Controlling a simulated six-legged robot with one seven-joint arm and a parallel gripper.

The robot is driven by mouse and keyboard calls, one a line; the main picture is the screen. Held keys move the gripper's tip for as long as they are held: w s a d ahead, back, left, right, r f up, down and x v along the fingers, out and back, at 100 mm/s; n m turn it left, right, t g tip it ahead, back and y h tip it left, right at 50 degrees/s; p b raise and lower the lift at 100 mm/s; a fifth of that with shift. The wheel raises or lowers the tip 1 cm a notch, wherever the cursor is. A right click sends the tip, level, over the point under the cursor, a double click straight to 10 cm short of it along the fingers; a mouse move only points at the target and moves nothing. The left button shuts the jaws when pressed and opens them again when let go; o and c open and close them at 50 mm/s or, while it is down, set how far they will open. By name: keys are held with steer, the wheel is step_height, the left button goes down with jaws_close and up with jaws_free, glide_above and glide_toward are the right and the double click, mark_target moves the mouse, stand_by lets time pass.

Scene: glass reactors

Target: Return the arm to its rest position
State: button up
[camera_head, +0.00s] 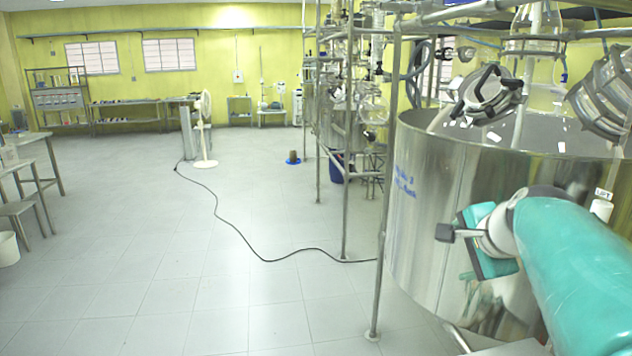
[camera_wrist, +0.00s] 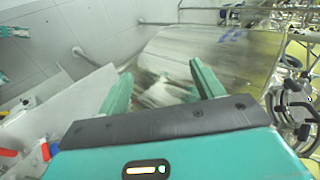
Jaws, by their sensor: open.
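My arm (camera_head: 575,265) reaches in from the lower right of the head view, in front of the large shiny steel vessel (camera_head: 440,205). Its teal wrist end is close to the vessel's side; whether they touch cannot be told. The fingertips are hard to make out there. In the wrist view my gripper (camera_wrist: 163,85) is open, with its two teal fingers wide apart and nothing held between them. The vessel's curved wall (camera_wrist: 245,55) shows beyond the fingers, with blurred reflections on it.
Metal frame poles (camera_head: 382,200) stand left of the vessel. A black cable (camera_head: 235,233) crosses the floor to a white standing fan (camera_head: 204,130). Tables (camera_head: 35,165) stand at the left edge. Glass fittings hang above the vessel. The tiled floor at centre left is largely clear.

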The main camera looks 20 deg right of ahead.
steer(key=a+f+n+g+y, duration=0.1)
steer(key=a+f+n, duration=0.15)
steer(key=a, duration=0.35)
steer(key=a+f+n+y, duration=0.1)
steer(key=a+n, duration=0.3)
steer(key=a, duration=0.2)
steer(key=s+a+f+n+g, duration=0.2)
steer(key=s+a+f+n, duration=0.7)
steer(key=s+a+n, duration=0.2)
steer(key=shift+a+f+n+g, duration=0.25)
steer(key=shift+a+n+g, duration=0.05)
steer(key=shift+a+n, duration=0.5)
steer(key=c, duration=0.7)
steer(key=shift+d, duration=0.1)
